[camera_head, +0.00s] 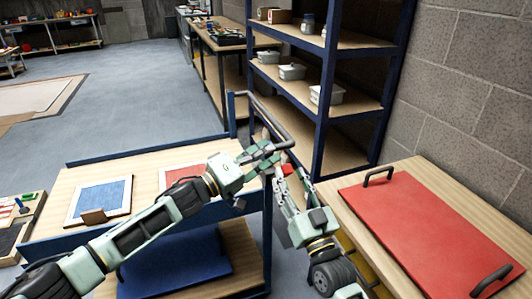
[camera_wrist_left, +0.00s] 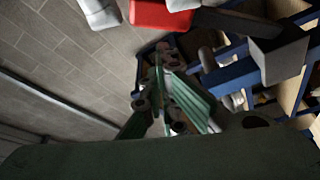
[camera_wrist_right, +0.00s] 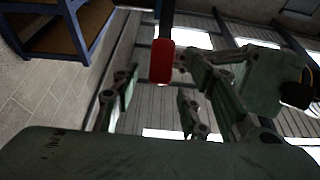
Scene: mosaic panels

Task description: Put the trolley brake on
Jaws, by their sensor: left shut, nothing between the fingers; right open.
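The trolley (camera_head: 150,165) is a blue-framed cart with a wooden top and a push handle (camera_head: 268,112) at its right end. A red grip (camera_head: 287,169), apparently the brake lever's, shows just below the handle. It also shows at the top of the left wrist view (camera_wrist_left: 160,14) and on a dark bar in the right wrist view (camera_wrist_right: 162,60). My left gripper (camera_head: 268,150) is shut and empty, near the handle and just above the red grip. My right gripper (camera_head: 281,180) is open, close to the red grip; contact cannot be told. The lever's base is hidden behind my grippers.
A table with a red panel (camera_head: 425,220) with black handles stands at the right. A blue shelf rack (camera_head: 322,120) stands behind the trolley. Framed blue (camera_head: 100,197) and red panels lie on the trolley top. Open floor (camera_head: 150,105) lies beyond it at the left.

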